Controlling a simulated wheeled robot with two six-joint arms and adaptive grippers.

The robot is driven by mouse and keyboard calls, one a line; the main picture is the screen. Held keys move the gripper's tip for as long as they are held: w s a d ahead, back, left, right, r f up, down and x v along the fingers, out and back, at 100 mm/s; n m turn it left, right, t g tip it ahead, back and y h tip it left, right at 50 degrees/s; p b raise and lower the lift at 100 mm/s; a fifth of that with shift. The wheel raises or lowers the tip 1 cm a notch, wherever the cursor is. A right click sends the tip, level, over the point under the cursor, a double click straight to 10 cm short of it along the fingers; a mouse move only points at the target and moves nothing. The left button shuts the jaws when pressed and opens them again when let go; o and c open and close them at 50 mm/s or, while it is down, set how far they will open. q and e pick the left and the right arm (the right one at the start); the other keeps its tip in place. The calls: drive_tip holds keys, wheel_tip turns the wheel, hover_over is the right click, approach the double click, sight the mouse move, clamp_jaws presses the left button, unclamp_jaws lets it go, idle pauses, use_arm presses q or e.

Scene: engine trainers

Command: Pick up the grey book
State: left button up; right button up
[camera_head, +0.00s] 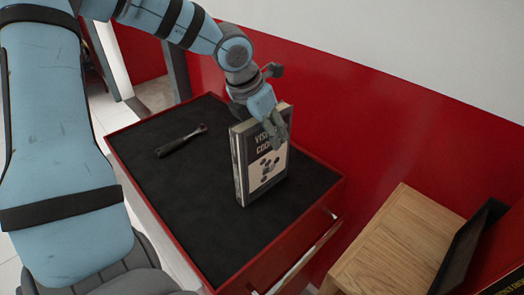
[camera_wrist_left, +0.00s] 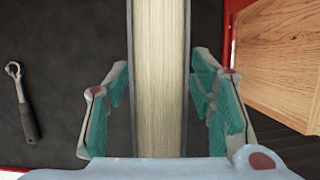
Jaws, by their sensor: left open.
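The grey book (camera_head: 262,165) stands upright on the black top of a red cabinet (camera_head: 215,220), its cover with title text and a dark picture facing the head camera. My left gripper (camera_head: 272,128) is at the book's top edge, its fingers pointing down. In the left wrist view the book's page edges (camera_wrist_left: 160,80) run between the two open fingers (camera_wrist_left: 160,105), one on each side. A gap shows between each finger pad and the book's covers. My right gripper is not in view.
A ratchet wrench (camera_head: 182,141) lies on the black top left of the book; it also shows in the left wrist view (camera_wrist_left: 22,103). A wooden cabinet (camera_head: 400,245) stands at the lower right, with a dark flat object on it. A red and white wall is behind.

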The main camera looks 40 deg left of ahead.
use_arm(q)
drive_tip(key=shift+c, duration=0.6)
clamp_jaws()
